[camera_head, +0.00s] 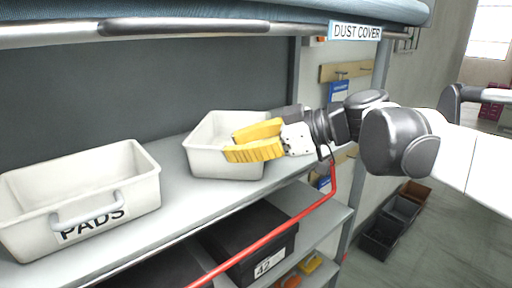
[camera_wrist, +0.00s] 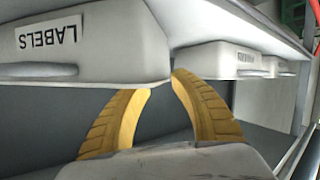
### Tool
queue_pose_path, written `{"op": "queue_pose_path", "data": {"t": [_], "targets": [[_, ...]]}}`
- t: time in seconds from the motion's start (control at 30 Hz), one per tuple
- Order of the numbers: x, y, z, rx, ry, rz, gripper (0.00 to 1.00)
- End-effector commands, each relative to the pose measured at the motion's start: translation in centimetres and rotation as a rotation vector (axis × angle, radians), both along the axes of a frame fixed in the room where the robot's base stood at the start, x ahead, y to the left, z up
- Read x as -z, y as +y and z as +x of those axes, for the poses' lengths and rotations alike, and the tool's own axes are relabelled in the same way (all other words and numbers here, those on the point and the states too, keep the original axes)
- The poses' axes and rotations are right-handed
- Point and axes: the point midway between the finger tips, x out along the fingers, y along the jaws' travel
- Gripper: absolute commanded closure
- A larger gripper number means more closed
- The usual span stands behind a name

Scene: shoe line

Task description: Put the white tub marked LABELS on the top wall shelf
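A white tub (camera_head: 205,158) stands on the grey shelf at mid-height. My gripper covers much of its right and front side in the head view. In the wrist view, which looks upside down, a white tub (camera_wrist: 110,45) carries a LABELS tag and a grey handle. My gripper (camera_head: 230,144) has two yellow fingers, open and empty, pointing left at the tub. In the wrist view the fingertips (camera_wrist: 162,82) are apart, close to the tub's rim corner; I cannot tell whether they touch it. I cannot clearly identify the top wall shelf.
A white tub marked PADS (camera_head: 90,190) stands left on the same shelf (camera_head: 180,205). A blue cover with a DUST COVER sign (camera_head: 357,32) and a bar hangs above. A red bar (camera_head: 290,222) runs along the front. A black box (camera_head: 255,240) sits below. Dark crates (camera_head: 390,225) stand on the floor.

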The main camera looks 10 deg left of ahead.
Motion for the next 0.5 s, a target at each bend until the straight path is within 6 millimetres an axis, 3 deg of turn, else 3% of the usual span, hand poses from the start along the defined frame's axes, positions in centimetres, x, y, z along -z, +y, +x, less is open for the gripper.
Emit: {"op": "queue_pose_path", "data": {"t": [0.3, 0.5], "targets": [[-2.2, -6.6, -1.0, 0.006, 0.001, 0.001, 0.73], [-3.3, -9.3, -1.5, 0.003, 0.001, 0.001, 0.73]]}}
